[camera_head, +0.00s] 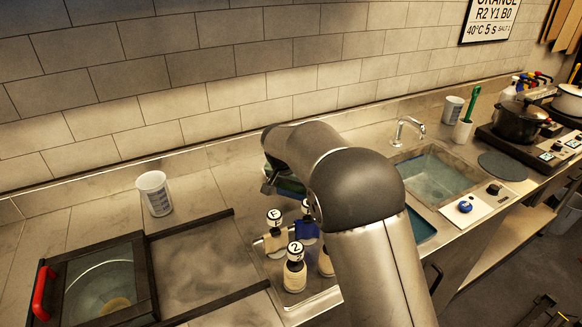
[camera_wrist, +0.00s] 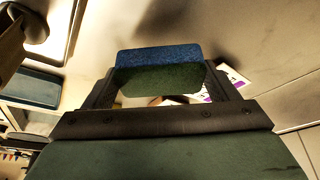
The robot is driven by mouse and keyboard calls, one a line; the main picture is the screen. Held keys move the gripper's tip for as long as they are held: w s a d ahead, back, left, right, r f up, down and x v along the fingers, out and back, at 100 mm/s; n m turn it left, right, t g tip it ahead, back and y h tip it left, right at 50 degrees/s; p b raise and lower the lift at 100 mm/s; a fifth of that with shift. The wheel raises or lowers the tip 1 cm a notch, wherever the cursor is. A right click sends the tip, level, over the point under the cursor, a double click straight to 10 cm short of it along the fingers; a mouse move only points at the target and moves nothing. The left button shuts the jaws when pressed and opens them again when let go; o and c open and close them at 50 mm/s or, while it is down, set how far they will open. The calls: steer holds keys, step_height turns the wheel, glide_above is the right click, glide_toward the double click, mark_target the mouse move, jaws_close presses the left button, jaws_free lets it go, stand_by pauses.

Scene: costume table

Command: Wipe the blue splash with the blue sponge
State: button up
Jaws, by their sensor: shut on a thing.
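My gripper (camera_wrist: 160,82) is shut on the blue sponge (camera_wrist: 158,56), seen in the wrist view. The sponge has a blue upper part and a dark green lower part, and it sits between the two dark fingers. In the head view my gripper (camera_head: 283,182) is largely hidden behind my arm, above the steel counter. The sponge cannot be made out there. I cannot make out a blue splash in either view; my arm covers part of the counter. In the wrist view a pale surface with a dark shadow lies beyond the sponge.
Several small labelled bottles (camera_head: 295,270) stand in front of my gripper. A white cup (camera_head: 154,193) stands at the back left, behind a glass-lidded box (camera_head: 100,285) with a red handle. A sink (camera_head: 435,177) and a dark pot (camera_head: 518,122) are to the right.

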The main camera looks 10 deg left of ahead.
steer(key=shift+w+r+p, duration=0.1)
steer(key=shift+r+p, duration=1.1)
steer(key=shift+r, duration=1.3)
